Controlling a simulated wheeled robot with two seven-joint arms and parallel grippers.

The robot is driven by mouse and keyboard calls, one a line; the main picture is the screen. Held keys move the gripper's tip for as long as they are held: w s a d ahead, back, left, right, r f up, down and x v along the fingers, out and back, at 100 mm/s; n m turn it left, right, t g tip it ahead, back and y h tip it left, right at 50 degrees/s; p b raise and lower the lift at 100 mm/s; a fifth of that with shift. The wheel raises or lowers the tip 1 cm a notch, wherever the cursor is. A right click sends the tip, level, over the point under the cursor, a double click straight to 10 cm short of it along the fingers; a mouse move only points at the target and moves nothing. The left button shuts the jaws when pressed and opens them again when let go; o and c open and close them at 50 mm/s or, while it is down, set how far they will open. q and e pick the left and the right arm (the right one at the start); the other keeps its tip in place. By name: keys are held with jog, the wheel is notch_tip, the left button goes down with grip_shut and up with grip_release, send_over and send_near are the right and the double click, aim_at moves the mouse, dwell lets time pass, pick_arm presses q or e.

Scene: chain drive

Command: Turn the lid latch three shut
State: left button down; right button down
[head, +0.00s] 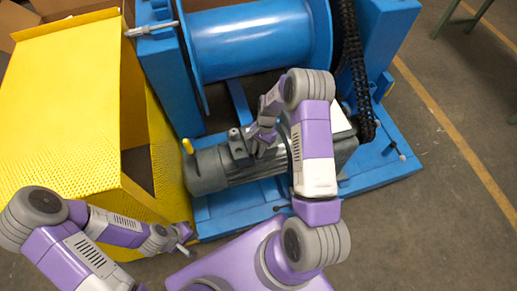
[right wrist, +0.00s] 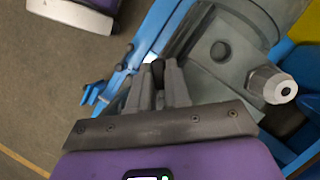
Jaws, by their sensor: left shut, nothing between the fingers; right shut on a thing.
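A grey motor (head: 208,172) lies on the blue base, with a small grey box on its top (head: 237,148). In the right wrist view the box's grey lid (right wrist: 205,75) carries a dark round latch knob (right wrist: 220,51). My right gripper (head: 254,150) is at the box. In the right wrist view its fingers (right wrist: 159,82) are shut on a small dark latch (right wrist: 158,67), mostly hidden between them. I cannot tell the latches' numbers or their turn. My left gripper (head: 186,246) is shut and empty, low at the left, away from the motor.
A yellow perforated guard (head: 60,105) stands at the left. A large blue drum (head: 255,38) and a black chain (head: 353,70) are behind the motor. A grey cable gland (right wrist: 272,86) sticks out beside the lid. Open floor (head: 430,215) lies to the right.

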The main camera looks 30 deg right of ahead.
jog(key=n, duration=0.2)
jog(key=n+g+h, duration=0.1)
jog(key=n, duration=0.1)
jog(key=shift+a+f+n+g, duration=0.1)
jog(key=shift+f+n+g, duration=0.05)
jog(key=shift+n+g, duration=0.15)
jog(key=shift+s+n+g+h, duration=0.15)
jog(key=shift+n+h, duration=0.25)
jog(key=shift+n, duration=0.75)
jog(key=shift+w+n+g+h, duration=0.15)
jog(key=shift+n+h, duration=0.25)
jog(key=shift+n, duration=0.75)
jog(key=shift+s, duration=0.1)
jog(key=c, duration=1.1)
grip_release()
jog(key=p+v, duration=0.2)
jog(key=v, duration=0.5)
jog(key=shift+r, duration=0.25)
